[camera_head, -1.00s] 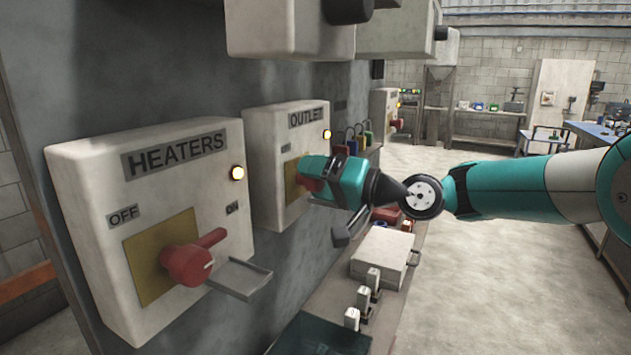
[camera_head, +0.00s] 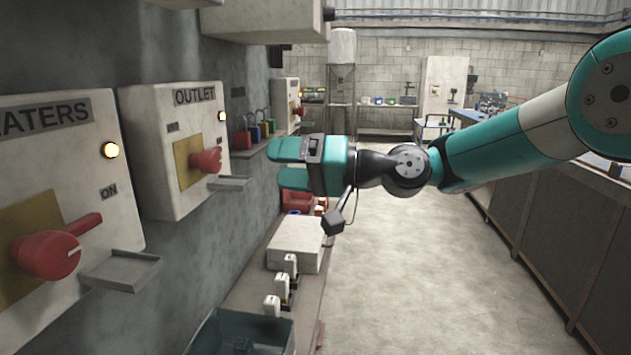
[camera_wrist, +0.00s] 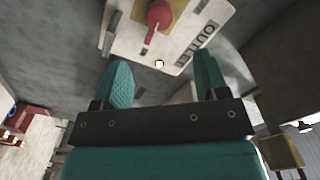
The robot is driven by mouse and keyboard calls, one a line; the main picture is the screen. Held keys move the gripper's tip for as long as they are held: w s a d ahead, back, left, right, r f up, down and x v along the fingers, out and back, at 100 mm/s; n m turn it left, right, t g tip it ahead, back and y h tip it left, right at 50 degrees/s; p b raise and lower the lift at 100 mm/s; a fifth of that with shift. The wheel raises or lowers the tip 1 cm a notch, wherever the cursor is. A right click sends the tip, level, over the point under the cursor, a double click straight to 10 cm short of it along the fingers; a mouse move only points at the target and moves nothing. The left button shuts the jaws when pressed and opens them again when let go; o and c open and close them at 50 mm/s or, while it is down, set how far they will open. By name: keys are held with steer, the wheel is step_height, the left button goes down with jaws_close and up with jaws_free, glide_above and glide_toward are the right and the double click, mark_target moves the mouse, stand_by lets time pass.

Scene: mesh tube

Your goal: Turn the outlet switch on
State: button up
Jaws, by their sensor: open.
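The outlet box (camera_head: 158,197), pale and labelled OUTLET, is on the grey wall at left centre in the head view. In the wrist view the red knob (camera_wrist: 158,14) is at the top. Its handle points towards a small label on the lamp's side, too small to read. My gripper (camera_head: 277,164) is open and empty, to the right of the knob and apart from it. Both fingers (camera_wrist: 164,76) show in the wrist view with nothing between them.
The heaters box (camera_head: 92,145) is nearer at left, with its red lever towards ON and its lamp lit. Metal ledges stick out below both knobs. A bench below holds a white box (camera_head: 295,245). The floor at right is clear.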

steer(key=d, duration=0.2)
steer(key=d+b, duration=0.1)
steer(key=d, duration=0.1)
steer(key=shift+s+d, duration=0.2)
steer(key=shift+d, duration=0.2)
steer(key=s+d+f+h, duration=0.4)
steer(key=s+d, duration=0.2)
steer(key=s, duration=0.2)
steer(key=s+d+f+g+h, duration=0.1)
steer(key=s+d+f+h, duration=0.3)
steer(key=s, duration=0.5)
steer(key=s+d+f+h, duration=0.4)
steer(key=s+d+h, duration=0.1)
steer(key=s+d, duration=0.4)
steer(key=shift+f+n+g+h, duration=0.3)
steer(key=shift+f+h, duration=0.1)
steer(key=shift+d, duration=0.1)
